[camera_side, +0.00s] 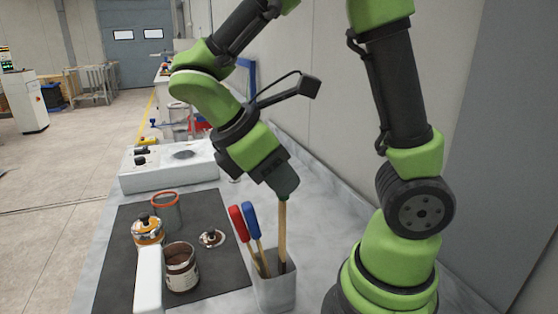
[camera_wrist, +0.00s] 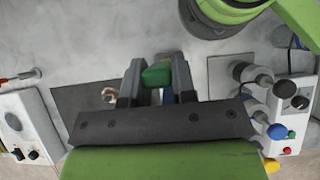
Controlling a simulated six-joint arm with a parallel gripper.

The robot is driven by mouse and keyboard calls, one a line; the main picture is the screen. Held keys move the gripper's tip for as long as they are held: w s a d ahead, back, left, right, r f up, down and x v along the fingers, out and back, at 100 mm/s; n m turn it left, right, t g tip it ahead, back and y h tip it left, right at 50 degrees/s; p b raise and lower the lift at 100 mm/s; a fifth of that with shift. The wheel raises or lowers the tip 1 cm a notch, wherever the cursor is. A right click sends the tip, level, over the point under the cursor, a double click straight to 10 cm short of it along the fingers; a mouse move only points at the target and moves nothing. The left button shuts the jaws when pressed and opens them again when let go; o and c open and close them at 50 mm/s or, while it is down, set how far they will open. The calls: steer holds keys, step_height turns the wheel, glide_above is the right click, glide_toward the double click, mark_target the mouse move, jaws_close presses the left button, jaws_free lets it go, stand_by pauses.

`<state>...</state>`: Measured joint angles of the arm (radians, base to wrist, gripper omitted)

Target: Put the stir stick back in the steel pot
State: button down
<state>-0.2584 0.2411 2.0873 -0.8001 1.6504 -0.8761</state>
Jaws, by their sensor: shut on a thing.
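My gripper (camera_side: 284,188) is shut on the stir stick (camera_side: 282,228), a pale wooden shaft that hangs almost upright below the jaws. In the wrist view a green handle (camera_wrist: 157,74) sits between the two fingers (camera_wrist: 156,80). The grey steel pot (camera_side: 274,295) stands below my gripper at the front of the bench. The stick's lower end is inside the pot's mouth, near its right side; whether it touches the bottom is hidden. A red-handled tool (camera_side: 237,222) and a blue-handled tool (camera_side: 251,220) lean to the left in the same pot.
A dark mat (camera_side: 120,262) lies left of the pot. On it are an open brown-filled can (camera_side: 181,268), an orange-rimmed jar (camera_side: 166,211), an orange-topped can (camera_side: 148,231) and a round lid (camera_side: 211,238). A white device (camera_side: 168,168) stands behind. A wall runs along the right.

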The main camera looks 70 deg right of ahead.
mark_target(277, 197)
steer(key=shift+f, duration=0.3)
steer(key=shift+f, duration=1.65)
steer(key=c, duration=0.9)
jaws_free()
steer(key=shift+o, duration=0.2)
steer(key=shift+r, duration=0.1)
